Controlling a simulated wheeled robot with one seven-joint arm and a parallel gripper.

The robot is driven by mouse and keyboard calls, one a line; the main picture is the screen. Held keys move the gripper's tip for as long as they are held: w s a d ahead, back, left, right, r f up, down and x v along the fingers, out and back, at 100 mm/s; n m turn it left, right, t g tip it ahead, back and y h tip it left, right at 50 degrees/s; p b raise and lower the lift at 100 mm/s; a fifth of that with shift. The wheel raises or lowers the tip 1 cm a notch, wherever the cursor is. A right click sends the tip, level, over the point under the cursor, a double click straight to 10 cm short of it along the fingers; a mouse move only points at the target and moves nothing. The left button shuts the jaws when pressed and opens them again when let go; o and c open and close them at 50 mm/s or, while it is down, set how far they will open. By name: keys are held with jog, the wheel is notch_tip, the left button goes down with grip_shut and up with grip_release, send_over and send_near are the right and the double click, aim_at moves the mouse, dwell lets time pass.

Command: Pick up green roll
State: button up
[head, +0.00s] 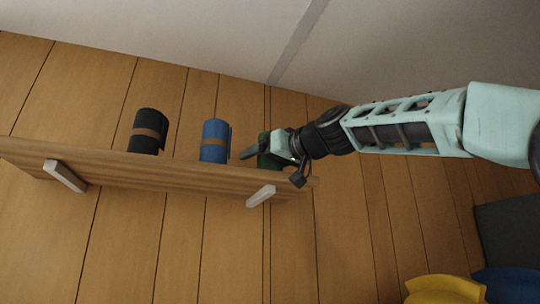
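The green roll (267,161) is at the right end of the wooden shelf in the head view, dark and mostly hidden by my gripper. My gripper (264,153) is right at it, with one grey finger showing along the roll's left side. The other finger is hidden. I cannot tell whether the fingers are closed on the roll or only around it. The roll appears to be at shelf level, but its contact with the shelf is hidden.
A blue roll (215,140) and a black roll with a brown band (148,131) stand on the shelf (130,171), left of the green one. Pale brackets hold the shelf to the plank wall. Yellow (446,290) and blue (507,284) objects and a dark grey box (510,232) are at lower right.

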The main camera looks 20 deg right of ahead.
jog(key=c, duration=1)
jog(key=shift+r, duration=0.1)
